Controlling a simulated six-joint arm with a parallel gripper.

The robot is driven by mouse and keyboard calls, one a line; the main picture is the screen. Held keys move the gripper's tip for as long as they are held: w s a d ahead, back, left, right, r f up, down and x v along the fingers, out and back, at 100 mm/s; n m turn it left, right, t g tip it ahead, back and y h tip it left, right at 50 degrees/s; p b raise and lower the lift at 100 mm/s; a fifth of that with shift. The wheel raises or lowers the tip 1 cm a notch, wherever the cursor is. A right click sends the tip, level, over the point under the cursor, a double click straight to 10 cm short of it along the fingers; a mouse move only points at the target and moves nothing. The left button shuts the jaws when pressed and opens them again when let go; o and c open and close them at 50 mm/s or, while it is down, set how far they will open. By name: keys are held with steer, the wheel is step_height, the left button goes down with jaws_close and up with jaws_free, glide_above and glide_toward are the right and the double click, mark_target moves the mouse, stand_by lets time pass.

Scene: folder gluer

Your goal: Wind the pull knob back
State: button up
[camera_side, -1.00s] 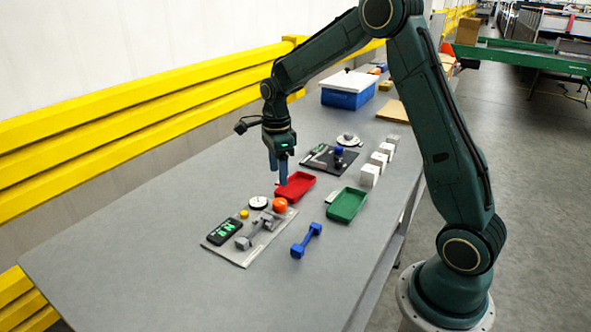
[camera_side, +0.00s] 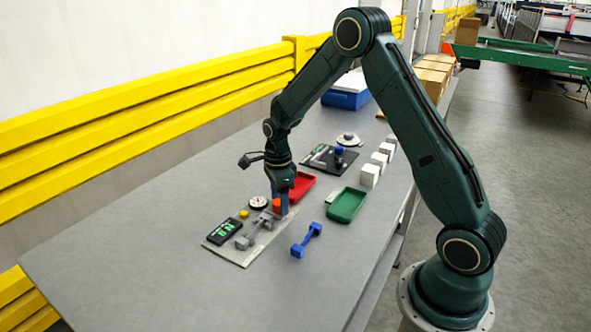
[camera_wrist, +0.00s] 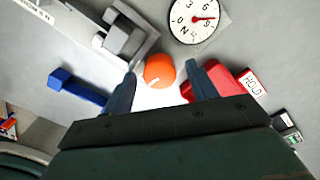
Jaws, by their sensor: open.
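The pull knob looks to be the round orange knob (camera_wrist: 159,70) at the end of the grey slide fixture (camera_wrist: 127,38). In the wrist view it lies between and just beyond my gripper's open fingertips (camera_wrist: 160,72). I cannot tell whether either finger touches it. In the side view my gripper (camera_side: 282,208) points down at the orange knob (camera_side: 276,204), which is partly hidden behind the fingers. The fixture (camera_side: 257,231) stands on a grey plate (camera_side: 235,254). A white dial (camera_wrist: 197,18) with a red pointer is near the knob.
A red tray (camera_side: 302,187) lies just behind my gripper and a green tray (camera_side: 347,204) to its right. A blue dumbbell-shaped part (camera_side: 306,240) lies in front. A black display (camera_side: 222,229) and yellow button (camera_side: 244,214) share the plate. The front left table is clear.

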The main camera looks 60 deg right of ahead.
steer(key=shift+c, duration=0.5)
steer(key=c, duration=0.9)
